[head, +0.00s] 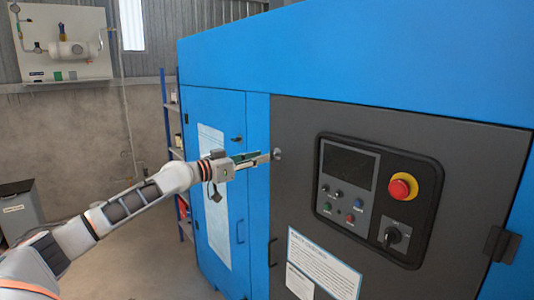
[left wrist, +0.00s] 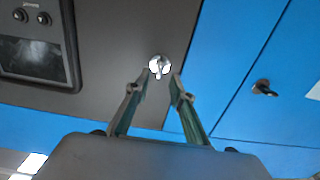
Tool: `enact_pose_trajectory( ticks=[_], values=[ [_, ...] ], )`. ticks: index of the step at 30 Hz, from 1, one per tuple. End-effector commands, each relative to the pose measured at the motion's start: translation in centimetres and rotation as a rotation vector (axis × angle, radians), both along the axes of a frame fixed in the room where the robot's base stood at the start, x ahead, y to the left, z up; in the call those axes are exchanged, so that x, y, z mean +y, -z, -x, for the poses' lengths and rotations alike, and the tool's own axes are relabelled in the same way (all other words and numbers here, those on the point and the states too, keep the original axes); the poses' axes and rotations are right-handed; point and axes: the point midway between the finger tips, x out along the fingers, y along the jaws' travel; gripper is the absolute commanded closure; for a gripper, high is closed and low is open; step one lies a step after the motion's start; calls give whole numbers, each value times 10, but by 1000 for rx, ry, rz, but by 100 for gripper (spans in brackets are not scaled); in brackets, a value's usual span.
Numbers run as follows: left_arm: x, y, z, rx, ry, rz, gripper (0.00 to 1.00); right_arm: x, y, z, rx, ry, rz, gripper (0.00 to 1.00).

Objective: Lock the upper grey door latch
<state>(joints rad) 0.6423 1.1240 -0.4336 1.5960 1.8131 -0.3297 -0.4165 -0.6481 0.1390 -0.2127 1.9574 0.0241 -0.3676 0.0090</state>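The upper grey door latch (head: 277,153) is a small round metal piece near the top left edge of the grey door (head: 300,120). In the left wrist view the latch (left wrist: 159,65) shows as a bright disc with a small tab pointing down. My left gripper (head: 264,157) reaches in from the left with its fingertips close to the latch. In the left wrist view the two fingers of the left gripper (left wrist: 162,76) are apart, with the latch just beyond the gap between their tips. Contact cannot be told. My right gripper is not in view.
A control panel (head: 378,195) with a red knob (head: 402,187) sits right of the latch. A shelf (head: 174,130) stands behind the cabinet.

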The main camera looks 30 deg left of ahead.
Motion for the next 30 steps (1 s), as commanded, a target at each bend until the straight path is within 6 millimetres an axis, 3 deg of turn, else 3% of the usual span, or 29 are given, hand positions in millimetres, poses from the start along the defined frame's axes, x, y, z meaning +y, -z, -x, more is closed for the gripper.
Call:
enact_pose_trajectory(
  ticks=[9, 19, 20, 22, 23, 30],
  values=[
    [-14, -1, -34, 0, 1, 1, 77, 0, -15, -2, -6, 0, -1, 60],
    [-15, 1, -37, 2, 1, -2, 77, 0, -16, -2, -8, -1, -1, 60],
    [-15, 1, -37, 2, 1, -2, 80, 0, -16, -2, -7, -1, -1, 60],
    [-15, 1, -37, 2, 1, -2, 98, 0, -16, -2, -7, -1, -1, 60],
    [-15, 1, -37, 2, 1, -2, 100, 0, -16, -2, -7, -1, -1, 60],
    [-15, 1, -37, -1, 1, -5, 100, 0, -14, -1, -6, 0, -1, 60]
  ],
)
